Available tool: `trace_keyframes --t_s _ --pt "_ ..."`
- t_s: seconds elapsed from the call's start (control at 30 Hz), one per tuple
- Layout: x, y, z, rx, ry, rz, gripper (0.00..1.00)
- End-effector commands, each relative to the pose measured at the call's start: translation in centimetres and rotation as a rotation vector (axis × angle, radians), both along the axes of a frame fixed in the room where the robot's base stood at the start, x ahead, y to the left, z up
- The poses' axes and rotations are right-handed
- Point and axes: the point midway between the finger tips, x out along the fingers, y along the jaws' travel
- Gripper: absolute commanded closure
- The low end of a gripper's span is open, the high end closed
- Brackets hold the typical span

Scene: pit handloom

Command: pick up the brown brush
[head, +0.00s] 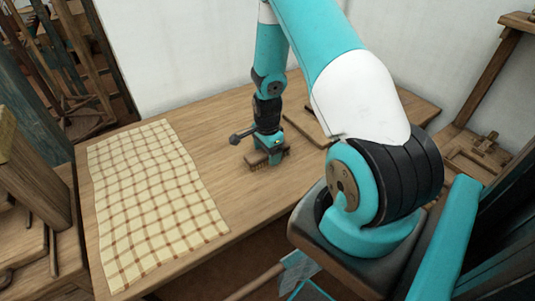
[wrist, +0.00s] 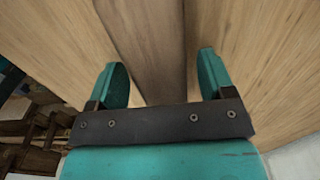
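The brown brush (head: 257,160) is on the wooden table, with its bristles facing down. My gripper (head: 270,150) is right at it, pointing down, and hides part of it. In the wrist view a darker brown wooden strip, which looks like the back of the brush (wrist: 150,40), runs between the two teal fingers of my gripper (wrist: 162,62). The fingers are apart, one on each side. A gap shows between the strip and the right finger; I cannot tell whether the left finger touches it.
A cream and brown checked cloth (head: 150,200) lies flat on the left of the table (head: 205,125). A flat wooden piece (head: 302,122) lies behind my gripper to the right. Wooden frame parts (head: 35,160) stand at the left edge. The table between cloth and brush is clear.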

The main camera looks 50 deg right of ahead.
Motion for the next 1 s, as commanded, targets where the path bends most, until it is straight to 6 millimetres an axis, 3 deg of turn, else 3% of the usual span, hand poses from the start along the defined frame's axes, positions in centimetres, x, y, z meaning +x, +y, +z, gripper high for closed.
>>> trace_keyframes --t_s 0.03,0.17,0.2,0.63,0.77,1.0 --pt "0.0 0.0 0.0 0.0 0.0 0.0 0.37" --pt "0.0 0.0 0.0 0.0 0.0 0.0 0.67" --pt "0.0 0.0 0.0 0.0 0.0 0.0 0.7" --pt "0.1 -0.1 1.2 -0.002 -0.003 0.0 0.7" --pt "0.1 0.0 3.3 -0.002 -0.005 0.0 0.7" --pt "0.2 -0.1 10.6 -0.004 -0.008 0.0 0.7"
